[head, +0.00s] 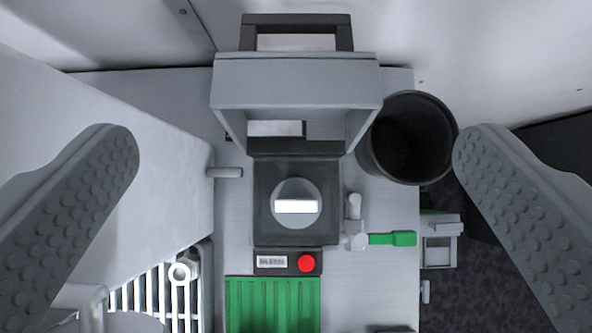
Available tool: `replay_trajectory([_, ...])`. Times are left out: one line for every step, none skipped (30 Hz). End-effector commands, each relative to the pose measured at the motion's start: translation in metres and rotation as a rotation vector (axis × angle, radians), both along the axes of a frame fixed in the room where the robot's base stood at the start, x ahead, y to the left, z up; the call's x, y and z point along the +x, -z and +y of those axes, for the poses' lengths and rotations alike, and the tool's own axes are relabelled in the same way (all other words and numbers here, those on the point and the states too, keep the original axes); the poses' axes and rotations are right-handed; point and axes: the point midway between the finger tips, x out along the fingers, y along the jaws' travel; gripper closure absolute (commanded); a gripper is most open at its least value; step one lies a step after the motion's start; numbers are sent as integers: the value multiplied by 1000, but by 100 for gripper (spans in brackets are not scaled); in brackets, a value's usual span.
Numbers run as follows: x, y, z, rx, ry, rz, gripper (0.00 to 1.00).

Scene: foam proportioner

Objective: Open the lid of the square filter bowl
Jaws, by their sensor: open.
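The square filter bowl (264,225) is a dark square housing in the middle of the head view. Inside its outline is a round grey disc with a white bar across it. A light grey, box-like lid (295,82) with a dark handle (296,20) stands behind it, above it in the picture. The lid looks raised, its hollow side facing the bowl, with a dark strip between them. My gripper (296,146) is open and empty. Its ridged fingers are wide apart at left and right, and neither appears to touch the lid or bowl.
A black round cup (408,138) stands close right of the lid. A valve with a green handle (391,239) sits right of the bowl. A red button (306,263) and green ribbed panel (272,304) lie in front. A large grey casing (150,185) and white grille fill the left.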

Motion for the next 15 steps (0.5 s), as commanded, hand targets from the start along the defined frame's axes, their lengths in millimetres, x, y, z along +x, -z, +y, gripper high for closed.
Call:
replay_trajectory([-3,-4,0,0,0,-1,0])
replay_trajectory([-5,-5,0,0,0,0,0])
replay_trajectory([-6,-7,0,0,0,0,0])
replay_trajectory([-7,-8,0,0,0,1,0])
replay_trajectory([-8,-8,0,0,0,1,0])
replay_trajectory([-9,-9,0,0,0,1,0])
replay_trajectory([-9,-9,0,0,0,1,0])
replay_trajectory([-9,-10,0,0,0,2,0])
replay_trajectory([-9,-10,0,0,0,2,0])
replay_trajectory([-9,-10,0,0,0,2,0])
replay_trajectory([-9,-10,0,0,0,2,0])
replay_trajectory([-9,-10,0,0,0,1,0])
replay_trajectory([-9,-10,0,0,0,1,0])
replay_trajectory([-9,-10,0,0,0,1,0])
replay_trajectory([-9,-10,0,0,0,1,8])
